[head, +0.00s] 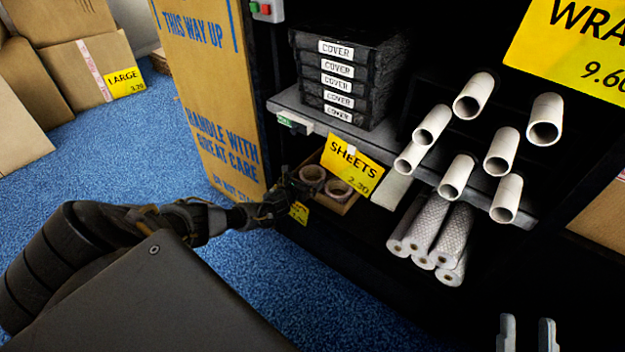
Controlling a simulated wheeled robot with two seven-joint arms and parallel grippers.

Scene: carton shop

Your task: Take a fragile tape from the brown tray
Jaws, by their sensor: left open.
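The brown tray (347,207) sits on a low level of the dark shelf unit, partly hidden by the yellow SHEETS sign. Tape rolls show in it: one at the left (312,173) and one at the right (339,189), with reddish-brown rims. I cannot read any fragile marking on them. My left gripper (291,190) is open at the tray's left front edge, close to the left roll; its dark fingers are hard to make out, and I cannot tell whether it touches the tray. My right gripper (527,334) is open and empty at the bottom right, far from the tray.
The SHEETS sign (352,164) hangs just above the tray. Black COVER packs (345,78) stand on the shelf above. White tubes (473,96) jut out at the right, over wrapped rolls (424,225). A tall carton (207,90) stands left. Blue floor (270,290) is open in front.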

